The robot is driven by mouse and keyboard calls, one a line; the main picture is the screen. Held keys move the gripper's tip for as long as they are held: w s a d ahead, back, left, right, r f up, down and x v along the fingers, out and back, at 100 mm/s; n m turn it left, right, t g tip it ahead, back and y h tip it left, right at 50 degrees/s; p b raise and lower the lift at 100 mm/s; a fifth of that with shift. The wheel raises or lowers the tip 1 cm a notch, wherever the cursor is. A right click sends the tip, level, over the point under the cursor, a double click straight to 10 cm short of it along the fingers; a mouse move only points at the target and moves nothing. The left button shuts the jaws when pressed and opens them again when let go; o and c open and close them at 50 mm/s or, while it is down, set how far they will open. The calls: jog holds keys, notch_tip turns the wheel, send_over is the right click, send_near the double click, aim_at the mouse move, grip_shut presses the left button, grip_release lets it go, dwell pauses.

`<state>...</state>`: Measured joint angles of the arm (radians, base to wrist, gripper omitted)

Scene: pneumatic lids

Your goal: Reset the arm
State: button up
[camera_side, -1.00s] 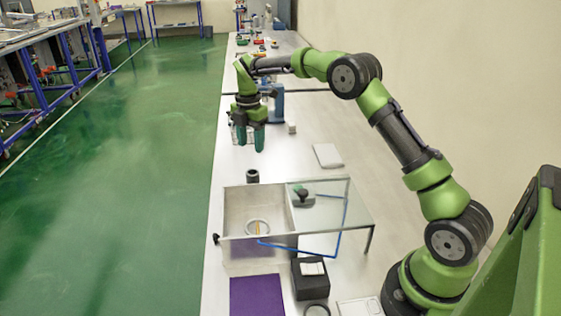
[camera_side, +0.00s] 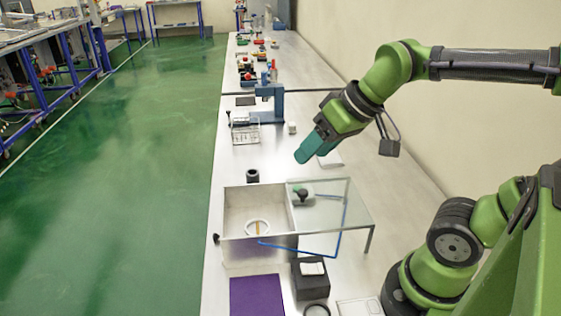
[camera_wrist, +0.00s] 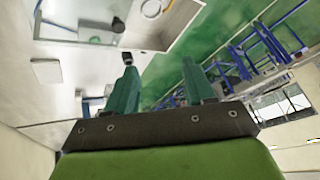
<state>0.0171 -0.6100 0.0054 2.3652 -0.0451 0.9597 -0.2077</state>
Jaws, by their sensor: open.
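My gripper (camera_side: 304,156) hangs in the air above the bench, on its wall side, tilted down and to the left in the side view. In the wrist view its two green fingers (camera_wrist: 160,86) stand apart with nothing between them, so it is open and empty. The arm is bent back over the right side of the side view.
A metal box (camera_side: 240,245) with a clear top on its right stands on the long bench (camera_side: 225,180). A black block (camera_side: 310,284), a purple mat (camera_side: 257,296) and a small black cylinder (camera_side: 253,176) are near it. A blue press (camera_side: 273,103) stands farther back.

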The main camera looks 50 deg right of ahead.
jog(key=shift+s+a+f+m+t, duration=0.15)
jog(key=shift+s+f+m, duration=0.35)
jog(key=shift+s, duration=0.2)
jog(key=shift+s+a+f+m+t, duration=0.15)
jog(key=shift+s+f+m, duration=0.2)
jog(key=shift+s+m, duration=0.3)
dwell(0.3)
